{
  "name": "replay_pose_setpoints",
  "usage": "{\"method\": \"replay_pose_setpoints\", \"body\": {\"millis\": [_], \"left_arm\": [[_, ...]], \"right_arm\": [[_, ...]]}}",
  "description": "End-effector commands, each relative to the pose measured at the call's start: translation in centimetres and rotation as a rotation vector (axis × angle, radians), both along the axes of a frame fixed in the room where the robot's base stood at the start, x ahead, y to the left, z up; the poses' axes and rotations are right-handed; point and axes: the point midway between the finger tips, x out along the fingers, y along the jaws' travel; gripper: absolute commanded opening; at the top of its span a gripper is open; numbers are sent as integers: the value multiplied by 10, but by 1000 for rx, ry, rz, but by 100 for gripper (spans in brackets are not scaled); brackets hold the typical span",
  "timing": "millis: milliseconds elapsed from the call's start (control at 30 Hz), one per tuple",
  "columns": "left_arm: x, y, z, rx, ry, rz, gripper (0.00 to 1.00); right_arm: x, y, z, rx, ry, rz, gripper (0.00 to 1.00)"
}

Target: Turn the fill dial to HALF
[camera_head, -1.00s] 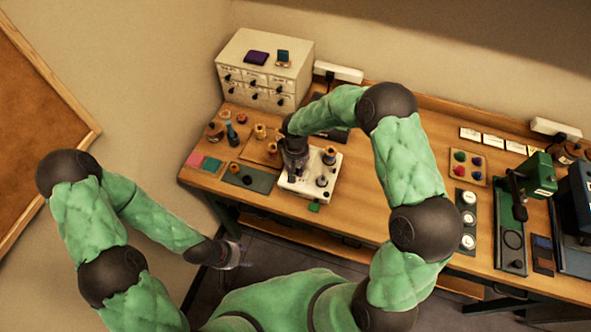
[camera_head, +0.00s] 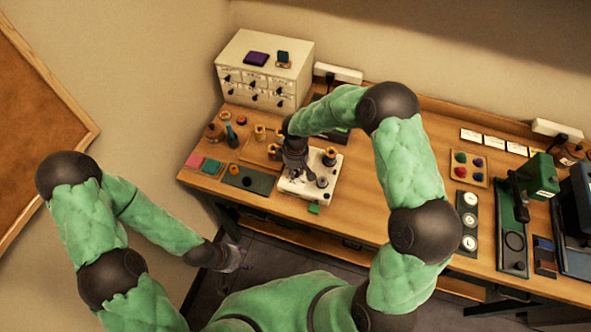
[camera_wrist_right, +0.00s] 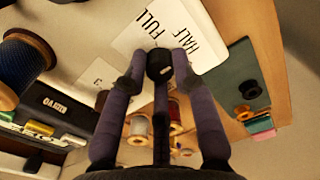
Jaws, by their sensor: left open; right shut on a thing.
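The fill dial (camera_wrist_right: 159,62) is a small black knob on a white plate (camera_wrist_right: 135,70), with the printed words FULL and HALF beside it in the right wrist view. My right gripper (camera_wrist_right: 157,76) is shut on the knob, a finger on each side. Which mark the dial points to cannot be told. In the head view the white machine (camera_head: 322,197) stands on the table, and my right gripper (camera_head: 296,172) reaches down over its left part, hiding the dial. My left gripper (camera_head: 238,262) is open and empty, low in front of the table's left end.
A blue thread spool (camera_wrist_right: 24,62) stands close by in the right wrist view. Left of the machine are a dark green mat (camera_head: 247,179) and several small spools and bottles. A drawer cabinet (camera_head: 262,72) stands at the back left. Bare tabletop (camera_head: 362,195) lies right of the machine.

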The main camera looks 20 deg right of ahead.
Motion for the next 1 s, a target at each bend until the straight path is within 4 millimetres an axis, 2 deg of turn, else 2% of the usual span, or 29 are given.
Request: {"method": "replay_pose_setpoints", "body": {"millis": [467, 500, 567, 1000], "left_arm": [[0, 0, 0, 0, 0, 0, 50], [0, 0, 0, 0, 0, 0, 50], [0, 0, 0, 0, 0, 0, 50], [0, 0, 0, 0, 0, 0, 50]], "right_arm": [[-1, 0, -1, 0, 3, 14, 0], [-1, 0, -1, 0, 3, 14, 33], [-1, 0, -1, 0, 3, 14, 50], [0, 0, 6, -1, -1, 13, 51]]}}
